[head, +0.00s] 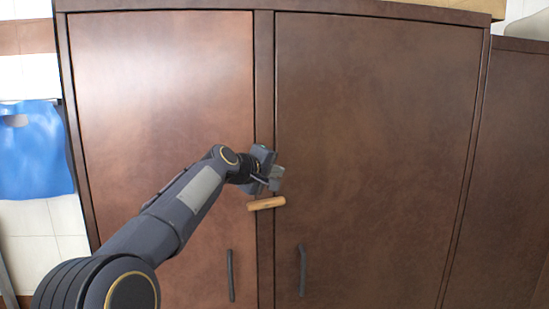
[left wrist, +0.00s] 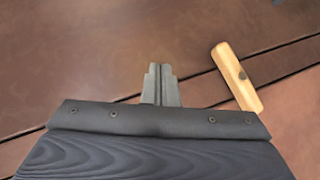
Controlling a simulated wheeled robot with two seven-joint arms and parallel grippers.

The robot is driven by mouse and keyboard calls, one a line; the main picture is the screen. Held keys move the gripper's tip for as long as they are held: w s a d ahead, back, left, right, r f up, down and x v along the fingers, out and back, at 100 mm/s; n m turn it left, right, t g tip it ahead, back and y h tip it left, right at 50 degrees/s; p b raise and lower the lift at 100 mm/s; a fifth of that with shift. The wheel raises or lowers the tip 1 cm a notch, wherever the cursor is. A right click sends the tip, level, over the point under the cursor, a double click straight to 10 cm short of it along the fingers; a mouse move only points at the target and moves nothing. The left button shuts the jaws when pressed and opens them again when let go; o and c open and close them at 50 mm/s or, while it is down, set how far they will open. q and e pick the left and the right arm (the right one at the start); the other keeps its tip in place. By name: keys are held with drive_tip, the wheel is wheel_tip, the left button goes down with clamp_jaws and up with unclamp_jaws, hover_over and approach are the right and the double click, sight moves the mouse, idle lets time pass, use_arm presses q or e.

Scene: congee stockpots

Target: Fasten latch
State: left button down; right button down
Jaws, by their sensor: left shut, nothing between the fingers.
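The latch (head: 266,203) is a small light-wood bar on the dark brown cabinet's centre post. It lies nearly level, its right end slightly higher, and its ends overlap the edges of both doors. In the left wrist view the latch (left wrist: 236,77) is right of the fingers, with a dark pivot near its middle. My left gripper (head: 276,180) is just above the latch in the head view, close to the post. Its fingers (left wrist: 161,84) are shut and empty, with a visible gap to the latch. My right gripper is out of view.
The left door (head: 160,110) and right door (head: 375,130) look closed. Dark vertical handles (head: 230,276) and (head: 302,271) stick out below the latch. A blue cloth or bag (head: 33,150) hangs on the tiled wall at left. The upper door faces are clear.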

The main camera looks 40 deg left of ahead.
use_arm(q)
drive_tip(key=s+d+r, duration=0.1)
drive_tip(key=r, duration=0.1)
drive_tip(key=s+d+r, duration=0.1)
drive_tip(key=s, duration=0.1)
drive_tip(key=shift+d+r, duration=0.3)
drive_tip(key=shift+r, duration=0.05)
drive_tip(key=s+d+f+m+g+h, duration=0.2)
drive_tip(key=s+d+f+m+g, duration=0.2)
drive_tip(key=s+d+f, duration=0.9)
drive_tip(key=s+d+f+m+g+h, duration=0.3)
drive_tip(key=s+d+f+m, duration=0.7)
drive_tip(key=f, duration=1)
drive_tip(key=s+d+g, duration=0.2)
drive_tip(key=s+d, duration=0.2)
drive_tip(key=shift+f+h, duration=0.3)
drive_tip(key=shift+f, duration=0.05)
